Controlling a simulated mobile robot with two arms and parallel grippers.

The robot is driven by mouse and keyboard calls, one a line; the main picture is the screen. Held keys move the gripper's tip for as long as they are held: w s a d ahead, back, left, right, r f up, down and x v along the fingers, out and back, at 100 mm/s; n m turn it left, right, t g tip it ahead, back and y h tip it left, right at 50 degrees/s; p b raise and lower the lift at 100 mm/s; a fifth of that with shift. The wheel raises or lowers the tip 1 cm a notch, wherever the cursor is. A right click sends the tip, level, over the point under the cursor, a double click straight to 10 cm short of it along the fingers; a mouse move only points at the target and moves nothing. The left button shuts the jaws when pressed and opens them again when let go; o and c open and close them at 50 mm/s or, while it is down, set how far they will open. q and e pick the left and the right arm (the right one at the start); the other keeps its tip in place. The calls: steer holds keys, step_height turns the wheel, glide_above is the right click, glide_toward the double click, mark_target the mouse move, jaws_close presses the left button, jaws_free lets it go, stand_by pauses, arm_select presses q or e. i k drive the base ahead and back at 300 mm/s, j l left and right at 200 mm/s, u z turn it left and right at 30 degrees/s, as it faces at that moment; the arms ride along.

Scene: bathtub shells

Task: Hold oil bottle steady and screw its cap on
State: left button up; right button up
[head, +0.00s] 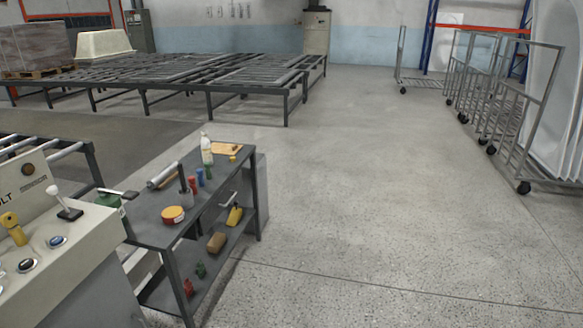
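A pale, upright bottle (207,151), which may be the oil bottle, stands on the top of the grey workbench (150,228) toward its far end. It is small in the head view, so I cannot tell whether a cap is on it. I cannot pick out a separate cap for sure. A small yellow item (232,159) lies near the bottle by a tan board (226,148). Neither of my grippers is in view.
Small coloured items, a round red-yellow tin (173,214) and a metal roll (163,176) share the benchtop. A control console (70,255) stands at front left. Roller conveyors (180,75) are behind; wheeled racks (505,110) are at right. The middle floor (370,170) is clear.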

mark_target(205, 145)
steer(key=i+l+u, duration=0.15)
steer(key=i+u, duration=0.15)
steer(key=i, duration=0.15)
steer(key=i+l+u, duration=0.45)
steer(key=i+u, duration=0.3)
steer(key=i+l+u, duration=0.2)
steer(key=u, duration=0.3)
steer(key=i+l, duration=0.25)
steer(key=i+l+u, duration=0.1)
steer(key=i+l, duration=0.15)
steer(key=l, duration=0.2)
steer(key=i+l, duration=0.2)
steer(key=l, duration=0.15)
steer(key=i+l+u, duration=0.1)
steer(key=i+l, duration=0.35)
steer(key=l, duration=0.3)
steer(key=i+l+u, duration=0.1)
steer(key=i+l, duration=0.35)
steer(key=l, duration=0.3)
steer(key=u, duration=0.05)
